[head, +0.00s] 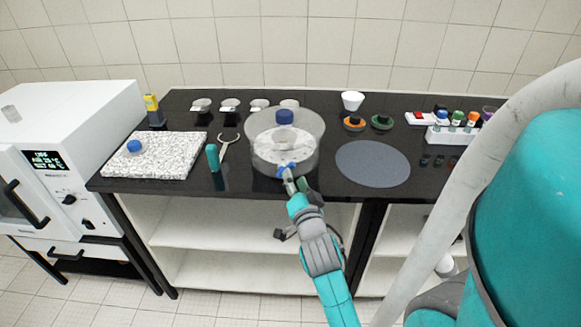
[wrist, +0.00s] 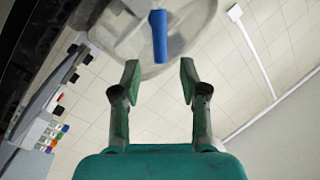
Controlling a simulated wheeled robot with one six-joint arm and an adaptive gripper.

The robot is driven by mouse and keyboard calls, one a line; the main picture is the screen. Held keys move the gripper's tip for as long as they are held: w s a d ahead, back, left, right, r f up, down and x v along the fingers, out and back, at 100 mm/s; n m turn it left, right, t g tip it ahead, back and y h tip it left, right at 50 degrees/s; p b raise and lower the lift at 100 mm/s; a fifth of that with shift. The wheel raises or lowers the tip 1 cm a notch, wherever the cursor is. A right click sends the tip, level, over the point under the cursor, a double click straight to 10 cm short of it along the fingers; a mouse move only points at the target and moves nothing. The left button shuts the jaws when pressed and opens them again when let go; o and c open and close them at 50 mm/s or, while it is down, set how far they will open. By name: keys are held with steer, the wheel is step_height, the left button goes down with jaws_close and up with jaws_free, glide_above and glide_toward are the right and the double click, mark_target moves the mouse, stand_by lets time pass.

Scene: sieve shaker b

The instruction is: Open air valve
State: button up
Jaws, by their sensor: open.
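A clear, round desiccator (head: 262,150) stands near the front edge of the black bench, with a blue knob (head: 285,117) on top. A small blue valve (head: 285,167) sits low on its front side. In the wrist view the blue valve handle (wrist: 159,36) stands upright in the picture against the clear vessel wall (wrist: 115,30). My gripper (head: 298,184) is just in front of the valve. In the wrist view my gripper (wrist: 159,78) is open, with the handle centred beyond the gap between its fingertips. No finger appears to touch it.
A grey round mat (head: 373,163) lies right of the desiccator. A teal-handled tool (head: 212,157), metal tongs (head: 226,147) and a speckled slab (head: 160,160) are to the left. A white oven (head: 75,130) stands at far left, a bottle rack (head: 450,135) at right.

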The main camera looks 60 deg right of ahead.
mark_target(291, 168)
steer(key=shift+x, duration=3.1)
jaws_close()
